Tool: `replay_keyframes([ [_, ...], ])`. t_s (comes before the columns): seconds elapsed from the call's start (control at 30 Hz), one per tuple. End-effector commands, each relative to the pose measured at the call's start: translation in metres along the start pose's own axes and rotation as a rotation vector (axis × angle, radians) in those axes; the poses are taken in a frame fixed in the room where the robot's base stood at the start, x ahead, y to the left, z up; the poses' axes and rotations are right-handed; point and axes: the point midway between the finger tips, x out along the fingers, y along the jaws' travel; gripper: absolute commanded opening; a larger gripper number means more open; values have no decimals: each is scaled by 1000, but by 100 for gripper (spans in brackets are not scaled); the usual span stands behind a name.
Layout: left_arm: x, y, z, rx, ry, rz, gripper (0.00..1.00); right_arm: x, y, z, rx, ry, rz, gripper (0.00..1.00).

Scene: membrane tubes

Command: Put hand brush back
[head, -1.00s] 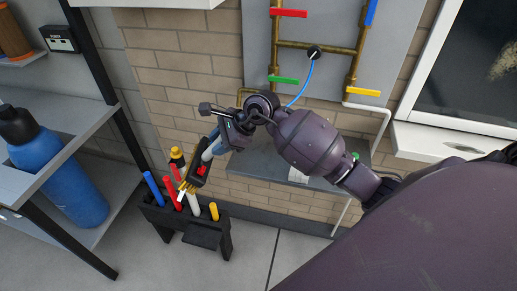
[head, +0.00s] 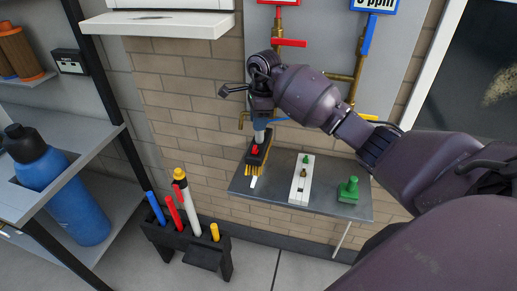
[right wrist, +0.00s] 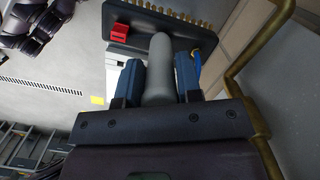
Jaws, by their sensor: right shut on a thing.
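The hand brush (head: 259,150) has a black head with yellow bristles, a red piece on it and a grey handle. My right gripper (head: 261,127) is shut on the handle and holds the brush over the left end of the grey wall shelf (head: 335,201). I cannot tell whether the bristles touch the shelf. In the right wrist view the handle (right wrist: 159,72) sits between the two blue fingers, with the black head (right wrist: 190,32) beyond. My left gripper is not in view.
A white block (head: 302,180) with small knobs and a green piece (head: 348,190) stand on the shelf. A black rack (head: 180,241) with coloured tubes stands on the floor. Brass pipes (head: 340,77) run on the wall. A blue bottle (head: 62,190) stands at left.

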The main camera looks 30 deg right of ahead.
Motion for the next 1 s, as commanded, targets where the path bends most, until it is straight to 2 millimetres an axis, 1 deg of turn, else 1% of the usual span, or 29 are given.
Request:
replay_keyframes([
  [0.13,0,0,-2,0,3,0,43,19,0,-1,0,-5,-3,0],
  [0.23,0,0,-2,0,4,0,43,28,0,-2,-1,-4,-4,0],
  [0.47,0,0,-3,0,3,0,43,39,0,-3,0,-4,-5,0],
  [0.7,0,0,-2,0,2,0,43,66,0,-5,-1,-5,-4,0],
  [0.8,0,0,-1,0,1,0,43,69,0,-6,-1,-4,-6,0],
  [0.97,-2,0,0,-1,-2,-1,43,69,0,-6,-1,-4,-6,0],
  [1.0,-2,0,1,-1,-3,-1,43,71,1,-6,-1,-2,-2,39],
])
